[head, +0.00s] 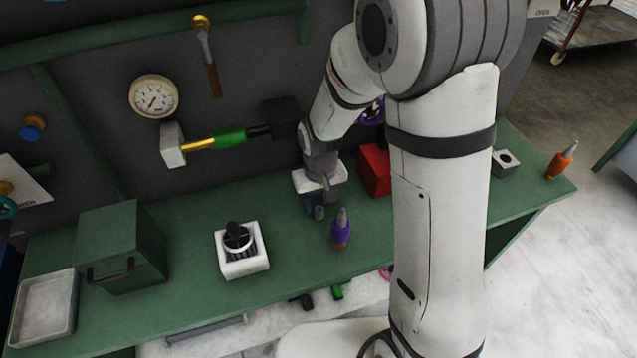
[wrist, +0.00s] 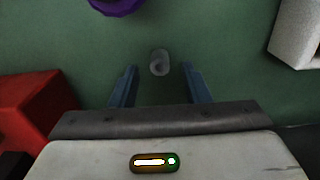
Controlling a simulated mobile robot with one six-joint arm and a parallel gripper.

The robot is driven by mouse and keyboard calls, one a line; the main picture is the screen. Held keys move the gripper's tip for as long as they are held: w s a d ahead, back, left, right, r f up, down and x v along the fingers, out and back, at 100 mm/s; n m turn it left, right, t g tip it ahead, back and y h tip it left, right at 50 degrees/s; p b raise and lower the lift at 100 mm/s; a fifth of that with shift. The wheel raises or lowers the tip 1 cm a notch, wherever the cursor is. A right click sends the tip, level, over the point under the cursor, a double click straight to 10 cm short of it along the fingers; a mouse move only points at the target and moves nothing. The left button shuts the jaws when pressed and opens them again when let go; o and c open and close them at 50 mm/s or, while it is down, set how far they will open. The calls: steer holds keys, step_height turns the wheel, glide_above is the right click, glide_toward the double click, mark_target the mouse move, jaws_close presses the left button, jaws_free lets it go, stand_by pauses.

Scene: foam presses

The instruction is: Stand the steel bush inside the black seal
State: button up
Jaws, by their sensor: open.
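The steel bush (wrist: 159,62) is a small grey cylinder standing upright on the green bench, its round top facing the wrist camera. It also shows small in the head view (head: 319,213), just by my gripper (head: 313,206). In the wrist view my gripper (wrist: 159,68) is open, with its blue fingers on either side of the bush and a gap on both sides; the bush sits near the fingertips. I cannot pick out the black seal for certain. A dark round shape (head: 505,158) shows on top of a small pale block (head: 503,170) at the right.
A purple bottle (head: 341,230) stands close to the bush. A white box (head: 243,264) with a black knob and pale ring stands to the left. A red box (head: 375,170) is behind, partly covered by my arm. A green case (head: 122,245) and tray (head: 45,308) are far left.

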mark_target(320, 211)
step_height(320, 211, up, 9)
steer(key=s+d+r+m+t, duration=0.3)
steer(key=s+d+r, duration=0.7)
steer(key=s+d, duration=0.2)
steer(key=shift+s+d+r, duration=0.2)
steer(key=shift+s+r, duration=0.05)
steer(key=shift+s, duration=0.4)
steer(key=shift+c, duration=0.7)
